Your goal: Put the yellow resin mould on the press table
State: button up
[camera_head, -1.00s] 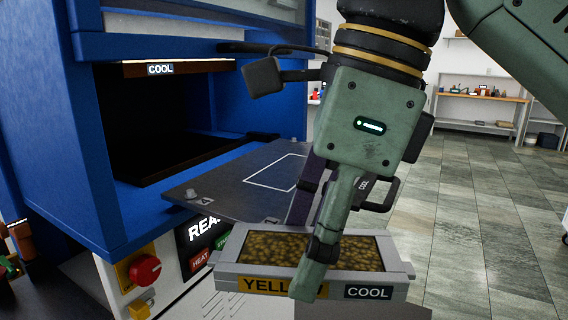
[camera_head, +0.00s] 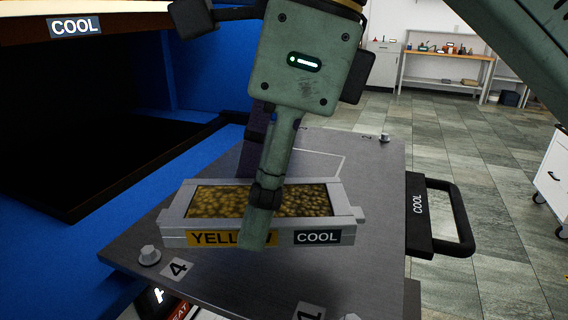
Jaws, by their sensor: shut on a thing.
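The yellow resin mould is a grey tray (camera_head: 174,240) with yellow granular fill, labelled YELLOW and COOL on its front. My gripper (camera_head: 262,215) is shut on the mould, with one finger across its front wall and the other partly hidden behind. The press table (camera_head: 370,215) is a dark grey plate with a white outline, corner pegs and numbered labels. The mould is level and shows over the plate's near left part, covering part of the outline. I cannot tell whether it touches the plate or hangs just above it.
The blue press (camera_head: 190,95) with a dark opening and a COOL sign (camera_head: 75,27) stands at the left. A black handle (camera_head: 455,215) marked COOL sticks out at the plate's right. A peg (camera_head: 149,255) stands near the plate's left corner.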

jog(key=shift+w, duration=0.4)
jog(key=w+d, duration=0.1)
jog(key=w, duration=0.4)
jog(key=w+d+f+p, duration=0.1)
jog(key=w, duration=0.3)
jog(key=w+d, duration=0.1)
jog(key=w, duration=0.4)
jog(key=shift+w+d+f, duration=0.15)
jog(key=shift+w+d, duration=0.15)
jog(key=shift+w, duration=0.05)
jog(key=shift+w+f, duration=0.1)
jog(key=shift+f, duration=1.65)
jog(key=shift+f, duration=0.15)
jog(key=o, duration=1.7)
jog(key=shift+c, duration=0.2)
